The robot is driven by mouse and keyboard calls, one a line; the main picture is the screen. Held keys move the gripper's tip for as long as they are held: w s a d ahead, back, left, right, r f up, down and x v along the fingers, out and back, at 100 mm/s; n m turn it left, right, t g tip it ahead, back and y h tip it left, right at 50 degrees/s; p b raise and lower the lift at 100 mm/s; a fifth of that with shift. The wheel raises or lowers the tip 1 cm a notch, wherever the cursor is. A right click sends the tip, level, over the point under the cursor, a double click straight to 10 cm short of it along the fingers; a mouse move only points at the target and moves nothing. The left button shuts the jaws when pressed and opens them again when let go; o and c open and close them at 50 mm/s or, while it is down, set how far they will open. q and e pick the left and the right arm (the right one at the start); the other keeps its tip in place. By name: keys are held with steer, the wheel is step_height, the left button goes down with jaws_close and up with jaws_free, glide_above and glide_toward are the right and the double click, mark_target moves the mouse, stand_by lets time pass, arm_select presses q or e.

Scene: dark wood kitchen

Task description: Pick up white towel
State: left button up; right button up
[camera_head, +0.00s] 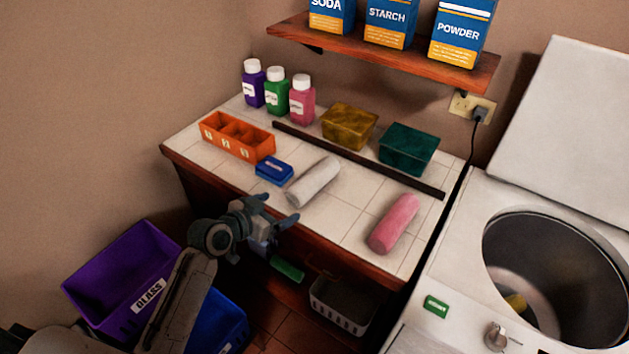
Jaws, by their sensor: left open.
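The white towel (313,182) is a rolled cylinder lying on the white tiled counter (345,215), between a blue box and a pink roll. My left gripper (280,210) is at the counter's front edge, just in front of and to the left of the towel's near end. Its jaws are open and empty, with the fingers pointing toward the counter. The towel is in plain view and apart from the fingers, as far as I can tell. My right gripper is not in view.
A pink roll (394,222) lies to the right and a blue box (274,170) to the left. An orange divided tray (237,137), bottles and two lidded boxes stand behind. A dark strip (357,159) crosses the counter. An open washer (480,250) stands at right.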

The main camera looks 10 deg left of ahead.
mark_target(293, 196)
arm_select(q)
steer(key=x, duration=0.2)
steer(key=p+x, duration=0.1)
steer(key=x, duration=0.2)
steer(key=shift+w+r, duration=0.25)
steer(key=shift+w, duration=0.3)
steer(key=shift+w+f, duration=0.15)
steer(key=shift+w, duration=0.1)
steer(key=shift+w+d+f+p, duration=0.1)
steer(key=shift+w+d+p, duration=0.15)
steer(key=shift+w+p, duration=0.35)
steer(key=p+x, duration=0.1)
steer(key=x, duration=0.2)
steer(key=shift+w+a+f, duration=0.1)
steer(key=shift+w+d+f, duration=0.2)
steer(key=shift+w+f, duration=0.05)
steer(key=shift+w, duration=0.05)
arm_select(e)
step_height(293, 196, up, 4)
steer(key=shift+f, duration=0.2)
arm_select(q)
steer(key=c, duration=1.2)
steer(key=shift+o, duration=0.2)
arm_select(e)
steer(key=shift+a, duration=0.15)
